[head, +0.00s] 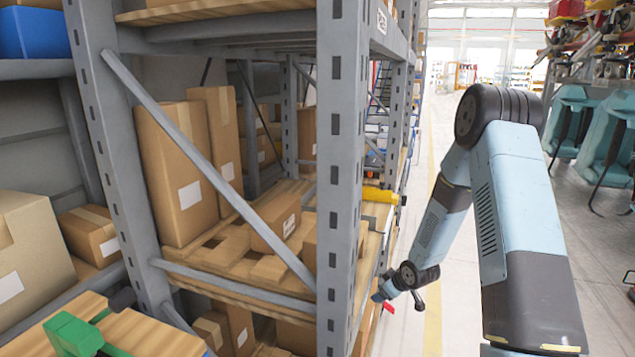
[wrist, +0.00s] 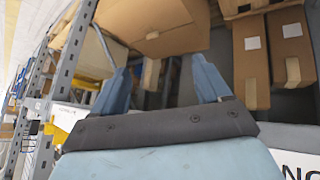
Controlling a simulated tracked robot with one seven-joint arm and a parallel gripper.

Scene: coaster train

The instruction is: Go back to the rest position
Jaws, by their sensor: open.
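My gripper (wrist: 162,78) shows in the wrist view with its two blue-grey fingers spread wide and nothing between them. A large cardboard box (wrist: 150,24) fills the view just beyond the fingertips; I cannot tell how far apart they are. In the head view my blue and black arm rises on the right, bends at the elbow and reaches down beside the rack's end. The gripper's fingers are too small to make out there.
A grey metal rack (head: 338,180) with several cardboard boxes (head: 180,170) on wooden pallets stands at the left and close to my arm. Blue-green machinery (head: 570,120) stands at right. An aisle (head: 440,110) runs between.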

